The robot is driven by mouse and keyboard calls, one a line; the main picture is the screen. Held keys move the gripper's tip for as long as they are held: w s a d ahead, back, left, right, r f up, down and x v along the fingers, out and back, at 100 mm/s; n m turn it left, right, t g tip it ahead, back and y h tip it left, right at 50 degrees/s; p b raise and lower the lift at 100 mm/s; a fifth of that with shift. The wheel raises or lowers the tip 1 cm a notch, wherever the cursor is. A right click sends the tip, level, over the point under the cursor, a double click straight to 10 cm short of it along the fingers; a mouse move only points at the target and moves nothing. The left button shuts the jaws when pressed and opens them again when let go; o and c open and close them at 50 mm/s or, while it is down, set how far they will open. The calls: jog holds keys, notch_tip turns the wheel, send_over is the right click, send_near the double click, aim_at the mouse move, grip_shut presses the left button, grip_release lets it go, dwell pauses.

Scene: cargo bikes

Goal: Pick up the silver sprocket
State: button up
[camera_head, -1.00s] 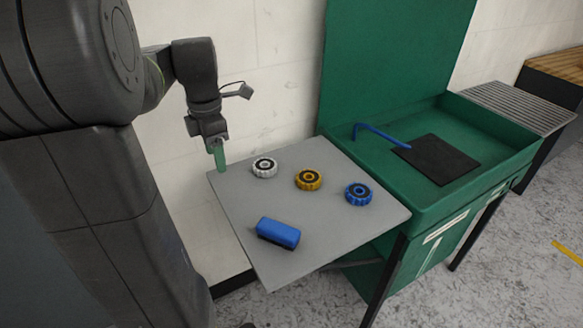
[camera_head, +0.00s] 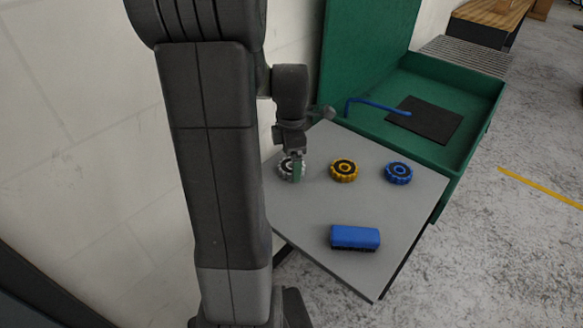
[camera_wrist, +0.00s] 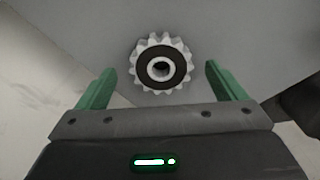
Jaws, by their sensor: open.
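The silver sprocket (camera_head: 286,169) lies flat on the grey table, near its far left edge, partly covered by my gripper in the head view. In the wrist view the silver sprocket (camera_wrist: 147,69) shows whole, with a black ring and a light hub. My gripper (camera_head: 297,172) points down over it. In the wrist view my gripper (camera_wrist: 160,82) is open, with one green finger to the left and one to the right of the sprocket. The sprocket lies slightly ahead of the fingertips and appears apart from both. The height gap is hard to tell.
On the grey table (camera_head: 300,225) a yellow sprocket (camera_head: 344,171) and a blue sprocket (camera_head: 398,173) lie to the right, and a blue block (camera_head: 355,238) nearer the front. A green bench (camera_head: 465,100) with a black mat (camera_head: 425,119) adjoins behind. A wall stands at left.

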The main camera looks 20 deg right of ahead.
jog(key=shift+s+d+f, duration=0.1)
jog(key=shift+s+f, duration=0.05)
jog(key=shift+f, duration=0.45)
jog(key=c, duration=1.3)
jog(key=shift+c, duration=0.2)
jog(key=shift+r, duration=0.1)
